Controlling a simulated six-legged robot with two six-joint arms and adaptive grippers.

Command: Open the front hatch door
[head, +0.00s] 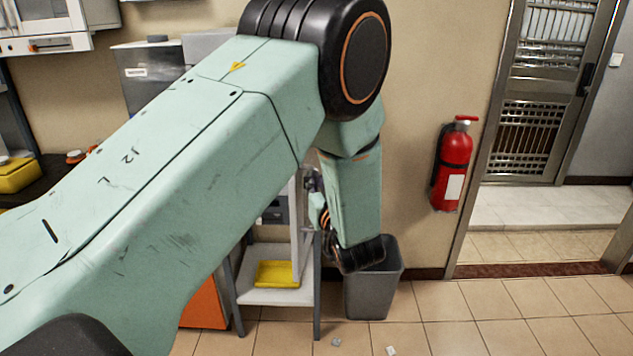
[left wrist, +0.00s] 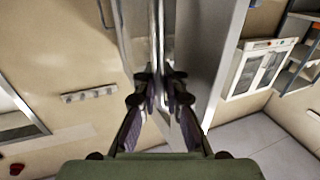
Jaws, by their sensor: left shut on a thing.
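My left gripper (head: 318,208) is partly hidden by my own forearm and wrist in the head view. In the left wrist view the gripper (left wrist: 161,92) has its two fingers closed around a thin upright bar or edge. This seems to belong to the hatch door (left wrist: 200,45), a pale grey panel seen at a steep angle. In the head view a narrow pale upright strip (head: 298,212), perhaps the door's edge, shows beside the gripper. My arm hides most of the unit behind it, so I cannot tell how far the door stands open. My right gripper is not in view.
A grey bin (head: 375,290) stands on the floor below my wrist. A stand with a yellow tray (head: 277,274) is left of it. A red fire extinguisher (head: 453,165) hangs by the barred door (head: 540,110). The tiled floor at right is mostly clear.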

